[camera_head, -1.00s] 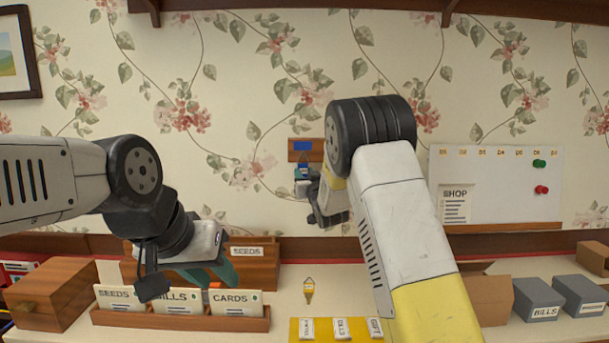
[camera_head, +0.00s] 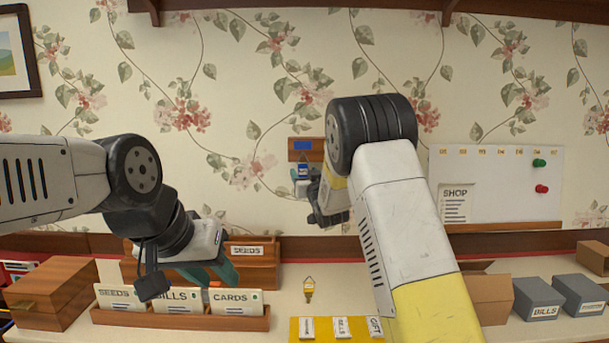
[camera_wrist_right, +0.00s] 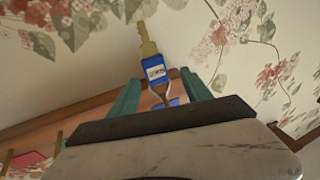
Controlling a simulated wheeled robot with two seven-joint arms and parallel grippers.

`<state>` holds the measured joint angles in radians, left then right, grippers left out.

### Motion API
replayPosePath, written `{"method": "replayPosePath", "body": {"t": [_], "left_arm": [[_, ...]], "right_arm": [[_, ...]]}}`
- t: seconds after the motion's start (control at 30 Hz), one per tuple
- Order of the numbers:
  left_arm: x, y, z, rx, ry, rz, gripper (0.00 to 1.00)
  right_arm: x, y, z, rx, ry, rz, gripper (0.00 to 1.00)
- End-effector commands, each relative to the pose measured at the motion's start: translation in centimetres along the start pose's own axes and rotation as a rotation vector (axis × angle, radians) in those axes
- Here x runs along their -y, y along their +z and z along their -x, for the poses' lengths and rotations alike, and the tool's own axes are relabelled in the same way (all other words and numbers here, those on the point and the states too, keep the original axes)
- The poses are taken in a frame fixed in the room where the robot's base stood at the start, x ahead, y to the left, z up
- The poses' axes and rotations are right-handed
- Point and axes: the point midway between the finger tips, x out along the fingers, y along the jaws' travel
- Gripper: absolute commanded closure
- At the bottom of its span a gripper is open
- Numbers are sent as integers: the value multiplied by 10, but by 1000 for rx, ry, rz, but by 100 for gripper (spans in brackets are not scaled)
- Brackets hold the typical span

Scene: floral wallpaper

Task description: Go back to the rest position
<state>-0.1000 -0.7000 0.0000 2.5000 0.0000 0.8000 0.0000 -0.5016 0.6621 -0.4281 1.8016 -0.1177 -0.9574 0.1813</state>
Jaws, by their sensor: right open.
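My right gripper (camera_wrist_right: 160,92) is open in the right wrist view. Its two teal fingers stand apart, with a key (camera_wrist_right: 147,40) and its blue tag (camera_wrist_right: 155,72) showing beyond and between the tips, clear of them.
The wooden holder (camera_head: 180,320) with SEEDS, BILLS and CARDS stands under my left gripper. A second tagged key (camera_head: 308,290) lies on the counter near a yellow tray (camera_head: 295,328). A whiteboard (camera_head: 510,185), an open carton (camera_head: 492,298) and grey boxes (camera_head: 540,300) are at right.

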Motion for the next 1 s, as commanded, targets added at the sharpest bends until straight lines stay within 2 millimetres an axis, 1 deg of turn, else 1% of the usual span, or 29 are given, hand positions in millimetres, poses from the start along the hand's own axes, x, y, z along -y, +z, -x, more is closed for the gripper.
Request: {"method": "replayPosePath", "body": {"t": [0.13,0.3,0.4,0.53,0.67,0.73,0.77,0.87,0.9,0.97,1.0], "left_arm": [[0,0,0,0,0,0,64],[0,0,0,0,0,0,64],[0,0,0,0,0,0,64],[0,0,0,0,0,0,64],[0,0,0,0,0,0,64],[0,0,0,0,0,0,64],[0,0,0,0,0,0,64],[0,0,0,0,0,0,64],[0,0,0,0,0,0,64],[0,0,0,0,0,0,64],[0,0,0,0,0,0,64]], "right_arm": [[0,-1,19,1,1,-3,43],[-1,-1,49,0,1,-3,43],[0,0,63,0,0,-1,43],[-1,-1,74,5,3,-3,43],[-16,-11,87,59,35,-28,43],[-28,-19,100,122,62,-56,43],[-34,-22,108,157,75,-69,43],[-49,-33,142,283,104,-118,43],[-52,-36,159,335,113,-137,43],[-55,-40,185,413,119,-162,43],[-56,-43,204,463,121,-177,43]]}}
